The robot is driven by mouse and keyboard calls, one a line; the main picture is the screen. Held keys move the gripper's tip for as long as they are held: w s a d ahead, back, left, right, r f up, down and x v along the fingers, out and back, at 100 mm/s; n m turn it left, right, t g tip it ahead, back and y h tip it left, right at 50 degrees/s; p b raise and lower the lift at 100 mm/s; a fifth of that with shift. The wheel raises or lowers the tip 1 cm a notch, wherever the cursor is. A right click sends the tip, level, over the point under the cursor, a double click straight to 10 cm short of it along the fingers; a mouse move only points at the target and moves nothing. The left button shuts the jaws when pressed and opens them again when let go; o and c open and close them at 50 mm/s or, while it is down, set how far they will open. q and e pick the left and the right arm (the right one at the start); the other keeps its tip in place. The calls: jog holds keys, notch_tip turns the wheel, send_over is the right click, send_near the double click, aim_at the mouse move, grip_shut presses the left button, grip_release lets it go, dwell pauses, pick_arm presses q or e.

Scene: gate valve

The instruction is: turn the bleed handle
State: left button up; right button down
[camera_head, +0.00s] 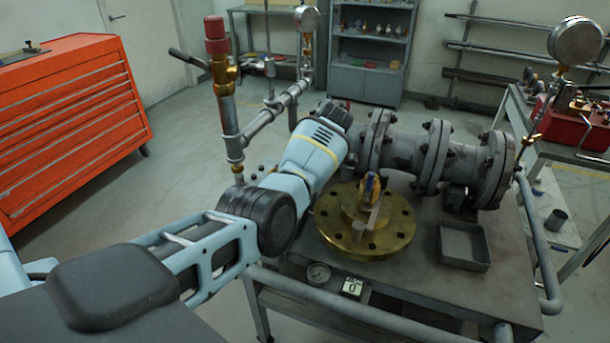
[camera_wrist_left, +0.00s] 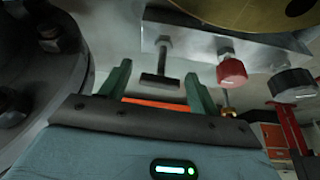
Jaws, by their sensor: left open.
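In the left wrist view, a small dark T-shaped handle (camera_wrist_left: 160,80) on a thin stem comes out of a pale metal block (camera_wrist_left: 200,42). A red knob (camera_wrist_left: 231,70) and a black knob (camera_wrist_left: 292,84) sit on the same block. I cannot tell for sure which is the bleed handle. The two green fingers of my left gripper (camera_wrist_left: 157,70) are open, with the T-shaped handle between them in the picture. I cannot tell whether they touch it. In the head view my left wrist hides the fingers and the block. My right gripper is not in view.
The grey flanged valve body (camera_head: 400,150) lies on the workbench (camera_head: 400,285), close to my left wrist. A brass flange (camera_head: 385,240), a small open tray (camera_head: 463,247) and a gauge (camera_head: 318,274) are nearer. A vertical pipe with a red cap (camera_head: 216,45) stands left of my arm.

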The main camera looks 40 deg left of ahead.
pick_arm(q)
jog(key=v, duration=0.7)
jog(key=shift+d+r, duration=0.2)
jog(key=shift+r, duration=0.1)
